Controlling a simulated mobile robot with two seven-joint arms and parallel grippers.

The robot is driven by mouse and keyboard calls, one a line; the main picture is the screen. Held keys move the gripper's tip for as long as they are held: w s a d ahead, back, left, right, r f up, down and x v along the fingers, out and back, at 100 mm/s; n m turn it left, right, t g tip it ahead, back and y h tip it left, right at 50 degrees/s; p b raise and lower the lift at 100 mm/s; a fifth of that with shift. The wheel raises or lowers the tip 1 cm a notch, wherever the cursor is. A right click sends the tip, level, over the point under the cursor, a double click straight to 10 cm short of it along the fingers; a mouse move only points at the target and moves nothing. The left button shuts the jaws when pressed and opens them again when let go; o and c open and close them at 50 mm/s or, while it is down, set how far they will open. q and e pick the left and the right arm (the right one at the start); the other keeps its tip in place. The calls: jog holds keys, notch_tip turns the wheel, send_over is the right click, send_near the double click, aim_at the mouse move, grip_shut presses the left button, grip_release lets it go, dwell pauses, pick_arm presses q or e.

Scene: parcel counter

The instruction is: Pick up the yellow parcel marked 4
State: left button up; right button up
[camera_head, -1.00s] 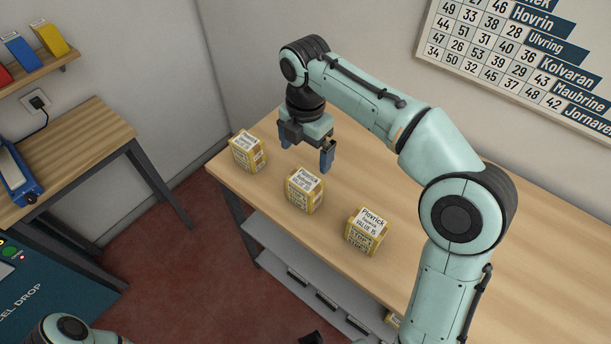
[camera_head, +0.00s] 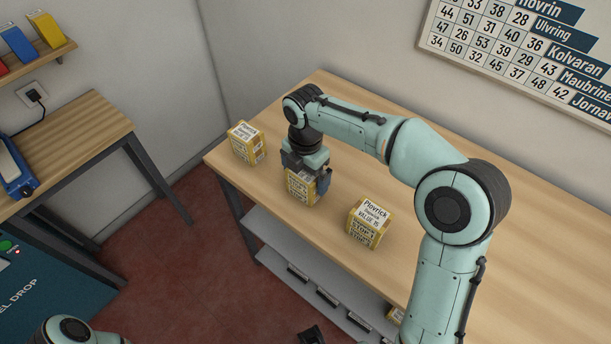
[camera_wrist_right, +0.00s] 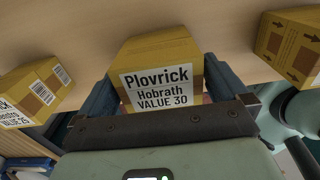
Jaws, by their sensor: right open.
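Three yellow parcels stand in a row on the wooden counter (camera_head: 440,235). My right gripper (camera_head: 307,178) is over the middle parcel (camera_head: 301,191), open, with its blue fingers down on either side of it. In the right wrist view this parcel (camera_wrist_right: 155,60) sits between the two fingers (camera_wrist_right: 160,95); its top label reads Plovrick, Hobrath, VALUE 30. The left parcel (camera_head: 245,144) and the right parcel (camera_head: 368,224), labelled VALUE 15, stand apart from it. I cannot read a clear 4 on any parcel. A dark part at the bottom edge may be my left gripper (camera_head: 312,335).
A side table (camera_head: 75,140) with a blue device (camera_head: 16,172) stands at the left. The counter is clear beyond the row.

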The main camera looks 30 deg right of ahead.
jog(key=c, duration=0.9)
jog(key=shift+o, duration=0.2)
jog(key=shift+r, duration=0.1)
